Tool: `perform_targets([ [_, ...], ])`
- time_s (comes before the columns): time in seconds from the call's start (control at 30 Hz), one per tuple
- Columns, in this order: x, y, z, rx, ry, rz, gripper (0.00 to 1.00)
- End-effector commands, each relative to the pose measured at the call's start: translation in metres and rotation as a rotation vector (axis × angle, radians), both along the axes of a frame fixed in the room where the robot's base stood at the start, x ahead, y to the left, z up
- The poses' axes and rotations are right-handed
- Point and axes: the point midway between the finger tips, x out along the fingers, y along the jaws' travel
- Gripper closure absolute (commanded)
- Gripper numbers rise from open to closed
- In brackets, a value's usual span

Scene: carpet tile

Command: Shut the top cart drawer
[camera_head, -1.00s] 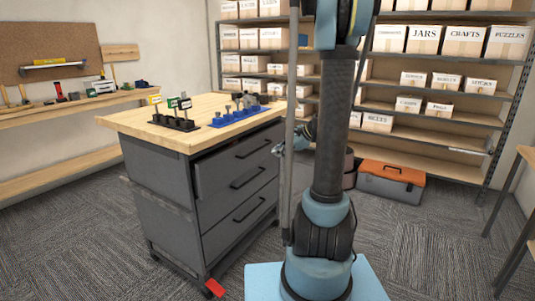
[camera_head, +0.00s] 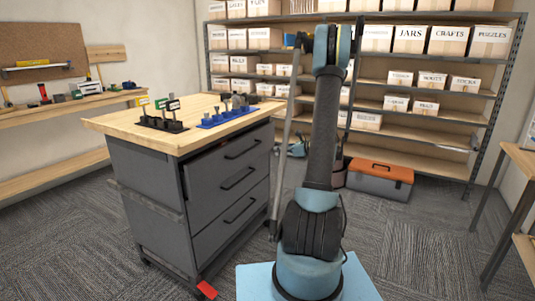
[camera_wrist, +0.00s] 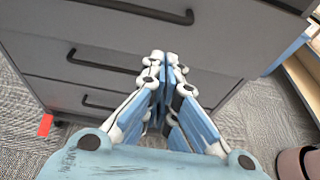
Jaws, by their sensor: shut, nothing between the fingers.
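The grey cart (camera_head: 150,205) with a wooden top stands left of my arm in the head view. Its top drawer (camera_head: 205,168) sticks out a little from the body, with a dark gap along its upper edge. The two drawers below look flush. My gripper (camera_wrist: 165,62) is shut and empty in the wrist view, pointing toward the drawer fronts. The top drawer's handle (camera_wrist: 140,11) is above the fingertips there, and the middle handle (camera_wrist: 112,62) is to their left. In the head view my gripper is mostly hidden behind my arm. Contact with the cart cannot be told.
A black holder (camera_head: 162,123) and a blue holder (camera_head: 228,117) with tools stand on the cart top. A red tag (camera_head: 207,290) is at the cart's foot. An orange-lidded toolbox (camera_head: 380,180) and box-filled shelves are behind. Carpet to the right is open.

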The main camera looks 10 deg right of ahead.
Motion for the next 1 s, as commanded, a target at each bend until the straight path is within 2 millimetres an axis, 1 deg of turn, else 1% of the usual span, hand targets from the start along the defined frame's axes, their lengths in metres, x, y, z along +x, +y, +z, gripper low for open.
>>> perform_targets([
  [0.57,0.056,0.073,-0.029,-0.003,-0.002,0.004,1.00],
  [0.7,0.067,0.088,-0.028,-0.003,-0.002,0.003,1.00],
  [0.83,0.075,0.097,-0.028,-0.002,-0.001,0.003,1.00],
  [1.0,0.079,0.102,-0.028,-0.003,-0.002,0.001,1.00],
])
